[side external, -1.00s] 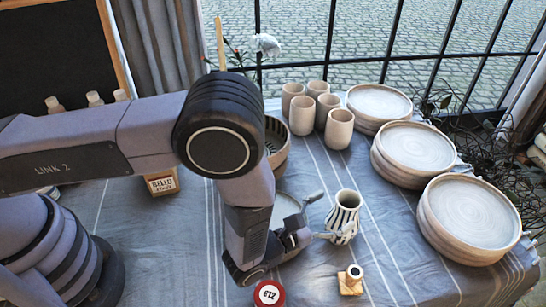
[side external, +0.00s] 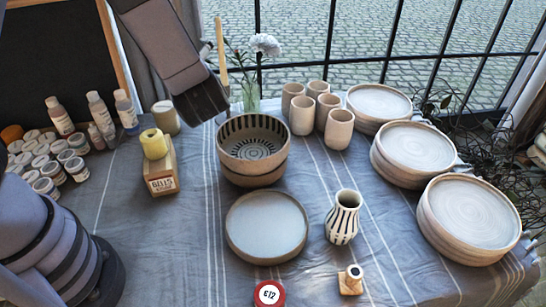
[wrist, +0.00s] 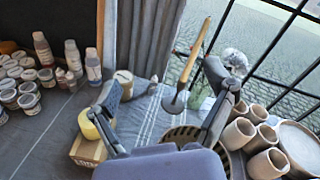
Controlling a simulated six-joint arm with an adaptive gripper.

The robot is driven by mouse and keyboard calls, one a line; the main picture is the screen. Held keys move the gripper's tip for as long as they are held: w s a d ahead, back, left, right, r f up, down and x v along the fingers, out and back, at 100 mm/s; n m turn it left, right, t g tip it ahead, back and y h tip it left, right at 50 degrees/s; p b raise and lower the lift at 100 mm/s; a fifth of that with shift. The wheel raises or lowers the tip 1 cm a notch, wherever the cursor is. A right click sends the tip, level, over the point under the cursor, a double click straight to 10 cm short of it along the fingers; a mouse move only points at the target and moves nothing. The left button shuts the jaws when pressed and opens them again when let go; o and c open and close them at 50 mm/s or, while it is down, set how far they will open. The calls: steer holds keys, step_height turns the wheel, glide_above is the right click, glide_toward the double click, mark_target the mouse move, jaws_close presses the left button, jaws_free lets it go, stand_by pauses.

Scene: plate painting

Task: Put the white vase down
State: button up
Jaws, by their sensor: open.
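The white vase (side external: 343,220) with dark vertical stripes stands upright on the grey cloth, right of the shallow grey plate (side external: 266,226). Nothing touches the vase, and I do not make it out in the wrist view. My gripper (wrist: 165,95) is open in the wrist view, its two fingers spread wide with nothing held between them. It is raised, away from the vase.
A striped bowl (side external: 253,145) stands behind the plate. Several cups (side external: 339,129) and plate stacks (side external: 467,222) fill the right side. A box with a yellow roll (side external: 153,144) and paint jars stand left. A wooden-handled tool (side external: 221,50) stands upright behind. Cloth around the vase is mostly clear.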

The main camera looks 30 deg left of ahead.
steer(key=s+a+r+n+g+h, duration=0.4)
steer(key=s+a+n+g, duration=0.4)
steer(key=s+a+n, duration=0.3)
steer(key=s+d+r+n+t+h, duration=0.4)
steer(key=s+d+n+h, duration=0.2)
steer(key=s+n+h, duration=0.2)
steer(key=s+h, duration=0.1)
steer(key=s, duration=0.1)
steer(key=shift+s+d+n+h, duration=0.25)
steer(key=shift+s+n+h, duration=0.05)
steer(key=shift+s+n, duration=0.1)
